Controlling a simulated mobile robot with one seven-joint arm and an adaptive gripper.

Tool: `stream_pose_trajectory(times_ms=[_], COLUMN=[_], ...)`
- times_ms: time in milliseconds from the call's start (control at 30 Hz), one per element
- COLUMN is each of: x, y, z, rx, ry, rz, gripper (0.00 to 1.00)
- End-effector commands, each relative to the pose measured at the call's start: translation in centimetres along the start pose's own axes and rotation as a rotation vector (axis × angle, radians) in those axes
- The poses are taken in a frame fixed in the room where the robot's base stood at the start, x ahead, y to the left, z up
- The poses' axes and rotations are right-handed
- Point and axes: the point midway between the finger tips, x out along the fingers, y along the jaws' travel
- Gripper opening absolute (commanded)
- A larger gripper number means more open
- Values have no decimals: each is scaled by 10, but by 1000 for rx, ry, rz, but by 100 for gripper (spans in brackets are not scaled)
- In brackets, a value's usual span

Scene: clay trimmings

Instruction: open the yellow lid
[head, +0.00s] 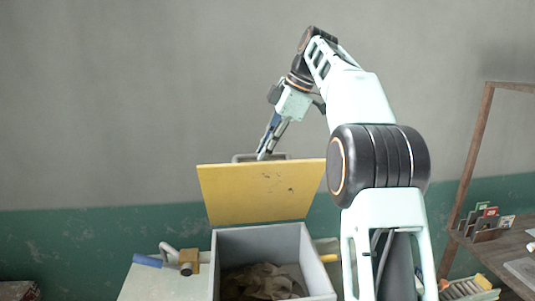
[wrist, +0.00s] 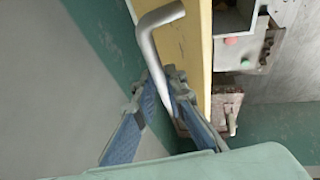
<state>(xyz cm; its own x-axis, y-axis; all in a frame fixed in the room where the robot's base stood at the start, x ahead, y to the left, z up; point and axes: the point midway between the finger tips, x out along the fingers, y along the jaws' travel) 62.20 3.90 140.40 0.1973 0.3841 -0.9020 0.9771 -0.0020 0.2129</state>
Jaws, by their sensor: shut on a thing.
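The yellow lid (head: 262,192) stands nearly upright at the back of a grey box (head: 319,265), its broad face towards the head camera. The box is open, with crumpled brown clay trimmings (head: 262,283) inside. A grey bar handle (head: 240,157) shows above the lid's top edge. In the wrist view the lid is a yellow strip (wrist: 193,75), and the bent metal handle (wrist: 146,42) stands off it. My gripper (head: 263,157) reaches down behind the lid. Its blue-padded fingers (wrist: 163,92) are shut on the handle. The far end of the handle is partly hidden by the fingers.
A blue-handled tool (head: 147,260) and a brass-coloured block (head: 187,262) are on the bench left of the box. A wooden shelf (head: 478,150) with small cards stands at the right. The wall (head: 110,110) is close behind the lid.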

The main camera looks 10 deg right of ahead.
Motion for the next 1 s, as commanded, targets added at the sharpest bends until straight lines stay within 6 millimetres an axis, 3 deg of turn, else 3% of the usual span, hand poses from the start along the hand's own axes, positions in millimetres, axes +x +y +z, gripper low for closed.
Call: stream_pose_trajectory(times_ms=[33, 833, 867, 1000], x=[11, 10, 10, 9], y=[3, 12, 12, 12], z=[7, 8, 8, 6], rx=[9, 10, 10, 9], ry=[-6, -8, -8, -5], rz=[-13, -17, -17, -15], gripper=[0, 0, 13, 29])
